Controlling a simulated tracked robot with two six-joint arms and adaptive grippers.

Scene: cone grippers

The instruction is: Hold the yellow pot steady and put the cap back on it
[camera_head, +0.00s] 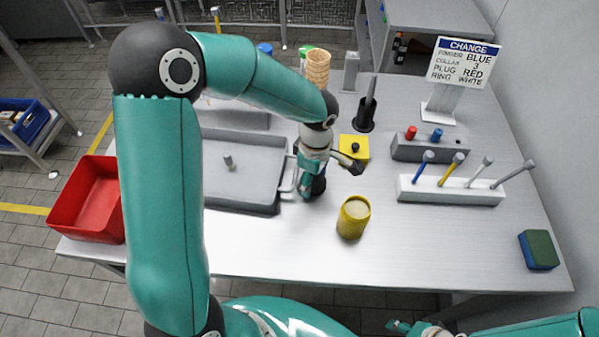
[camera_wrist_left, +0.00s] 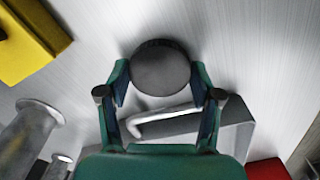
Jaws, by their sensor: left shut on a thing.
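The yellow pot (camera_head: 353,217) stands upright on the table, its top showing a pale round face with no dark cap on it. My left gripper (camera_head: 312,190) is to the left of the pot, beside the grey tray's handle. In the left wrist view my left gripper (camera_wrist_left: 159,82) is shut around a dark round cap-like piece (camera_wrist_left: 161,66), one finger at each side. The piece also shows as a dark shape (camera_head: 318,186) in the head view, partly hidden by the gripper. My right gripper (camera_head: 402,327) is low at the bottom edge, apart from the pot; its opening is unclear.
The grey tray (camera_head: 270,208) lies left of my left gripper; a yellow block (camera_head: 361,143) with a black knob is behind the pot. A white rack (camera_head: 450,196) with several tools is to the right. A red bin (camera_head: 66,216) is far left. The table front is clear.

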